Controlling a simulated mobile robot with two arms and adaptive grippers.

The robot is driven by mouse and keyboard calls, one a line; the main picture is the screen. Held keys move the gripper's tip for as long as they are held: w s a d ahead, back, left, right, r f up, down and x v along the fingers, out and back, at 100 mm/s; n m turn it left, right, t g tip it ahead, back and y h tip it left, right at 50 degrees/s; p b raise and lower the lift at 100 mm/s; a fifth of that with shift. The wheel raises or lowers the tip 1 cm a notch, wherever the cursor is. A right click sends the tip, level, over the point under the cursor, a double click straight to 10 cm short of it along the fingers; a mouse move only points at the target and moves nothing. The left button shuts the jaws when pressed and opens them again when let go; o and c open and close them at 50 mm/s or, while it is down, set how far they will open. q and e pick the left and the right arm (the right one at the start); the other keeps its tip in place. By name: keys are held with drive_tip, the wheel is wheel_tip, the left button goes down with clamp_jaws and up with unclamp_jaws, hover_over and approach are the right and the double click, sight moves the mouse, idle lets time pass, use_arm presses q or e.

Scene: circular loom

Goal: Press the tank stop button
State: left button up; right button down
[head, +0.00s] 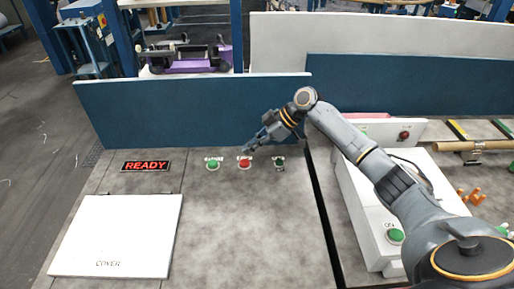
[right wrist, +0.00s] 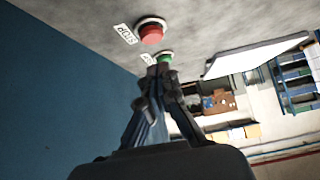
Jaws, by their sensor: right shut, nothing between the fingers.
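A red button (head: 245,163) sits on the grey panel between two other controls. It also shows in the right wrist view (right wrist: 151,32), beside a label that seems to read STOP. My right gripper (head: 249,148) is shut and empty, its fingertips close to the red button on its far side. I cannot tell whether they touch it. In the right wrist view the closed fingers (right wrist: 160,72) point toward the panel and partly overlap a green button (right wrist: 165,58). My left gripper is out of view.
A green button (head: 212,164) is left of the red one and a dark green control (head: 279,163) is right of it. A READY display (head: 146,166) and a white cover (head: 118,235) lie further left. A blue upright board (head: 180,112) stands behind.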

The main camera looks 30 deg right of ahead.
use_arm(q)
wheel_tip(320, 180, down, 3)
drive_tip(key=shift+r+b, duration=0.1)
drive_tip(key=shift+b, duration=0.9)
use_arm(e)
drive_tip(key=v, duration=0.9)
drive_tip(key=shift+d+r, duration=0.15)
drive_tip(key=shift+d, duration=0.2)
